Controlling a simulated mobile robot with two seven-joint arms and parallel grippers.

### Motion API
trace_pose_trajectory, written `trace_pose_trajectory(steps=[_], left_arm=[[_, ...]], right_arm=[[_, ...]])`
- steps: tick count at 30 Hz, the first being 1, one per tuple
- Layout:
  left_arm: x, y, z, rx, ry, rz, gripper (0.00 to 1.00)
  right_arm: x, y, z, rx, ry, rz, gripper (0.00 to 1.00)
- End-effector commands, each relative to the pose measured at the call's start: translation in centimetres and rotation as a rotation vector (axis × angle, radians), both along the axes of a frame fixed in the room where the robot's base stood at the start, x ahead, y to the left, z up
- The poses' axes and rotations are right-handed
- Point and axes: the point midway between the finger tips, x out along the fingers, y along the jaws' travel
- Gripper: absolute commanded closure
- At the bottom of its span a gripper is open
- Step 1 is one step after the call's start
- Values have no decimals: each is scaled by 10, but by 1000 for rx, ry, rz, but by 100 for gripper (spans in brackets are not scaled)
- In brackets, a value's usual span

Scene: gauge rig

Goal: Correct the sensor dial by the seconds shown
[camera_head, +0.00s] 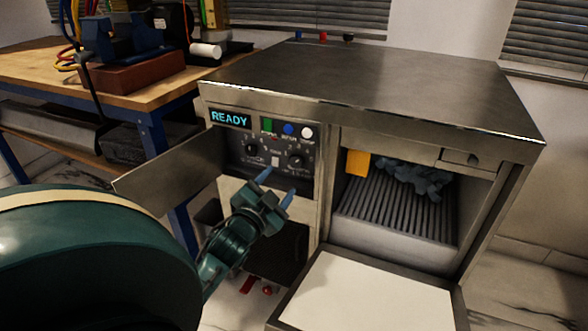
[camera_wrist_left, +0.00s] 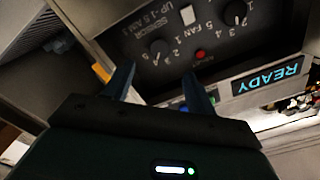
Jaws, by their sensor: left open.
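The control panel (camera_head: 264,143) has a lit display (camera_head: 230,119) reading READY. Below it are a left dial (camera_head: 251,149) and a right dial (camera_head: 295,161), both dark knobs. In the wrist view, turned upside down, lettering like SENSOR appears close to one dial (camera_wrist_left: 160,47), which matches the right one; the other dial (camera_wrist_left: 235,12) is further right. Exact pointer settings are too small to read. My left gripper (camera_head: 276,188) is open and empty, in front of the panel below the right dial. In the wrist view its fingertips (camera_wrist_left: 160,72) flank that dial, apart from it.
Green (camera_head: 267,125), blue (camera_head: 288,129) and white (camera_head: 307,132) buttons sit above the dials. A metal flap (camera_head: 172,172) stands open left. The right chamber holds a blue crumpled thing (camera_head: 412,177) on a ribbed floor; its door (camera_head: 365,296) lies open. A workbench (camera_head: 120,80) stands left.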

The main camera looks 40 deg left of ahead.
Motion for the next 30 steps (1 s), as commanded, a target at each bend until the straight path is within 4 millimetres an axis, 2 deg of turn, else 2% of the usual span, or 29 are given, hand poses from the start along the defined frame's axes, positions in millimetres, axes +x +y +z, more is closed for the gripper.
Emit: trace_pose_trajectory(steps=[1,6,12,18,26,30], left_arm=[[12,4,-1,3,-4,0,44],[46,15,-2,2,-2,0,44],[74,23,-2,1,0,0,44],[85,27,-1,0,1,1,44],[85,27,0,0,1,0,44],[85,27,0,0,1,0,55]], right_arm=[[0,0,-3,9,-1,3,100],[1,2,-4,36,-1,14,100],[1,4,-2,63,-5,23,100],[2,5,-3,75,3,27,100],[2,5,-2,77,0,28,100],[2,5,-1,77,0,29,100]])
